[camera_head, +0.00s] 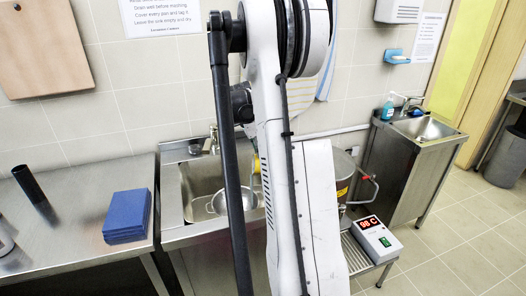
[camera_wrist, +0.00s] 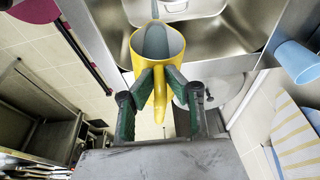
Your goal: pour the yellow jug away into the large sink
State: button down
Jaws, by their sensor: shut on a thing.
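The yellow jug (camera_wrist: 137,60) is in my gripper (camera_wrist: 160,84), whose fingers are shut on its handle from both sides. In the wrist view I look into its mouth, and a grey-green area, seemingly liquid, shows inside. A thin grey strip shows beyond the far rim; I cannot tell whether it is a falling stream. The steel sink also shows beyond the jug in the wrist view (camera_wrist: 225,42).
A metal bowl or strainer (camera_head: 219,204) sits in the sink. A blue block (camera_head: 127,216) and a black cylinder (camera_head: 30,184) are on the left counter. A stockpot (camera_head: 345,172) and a "98 C" box (camera_head: 376,240) are right of my arm. A small sink (camera_head: 424,129) is farther right.

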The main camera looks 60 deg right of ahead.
jog(key=shift+w+a+f, duration=0.25)
jog(key=shift+w+f, duration=0.05)
jog(key=shift+f, duration=0.05)
jog(key=w+a+g+h+b, duration=0.4)
jog(key=g+b, duration=0.1)
jog(key=b, duration=0.2)
jog(key=shift+w+f+h, duration=0.25)
jog(key=shift+f+h, duration=0.05)
jog(key=shift+f, duration=0.1)
jog(key=shift+a, duration=0.1)
jog(key=shift+w+a, duration=0.1)
dwell(1.1)
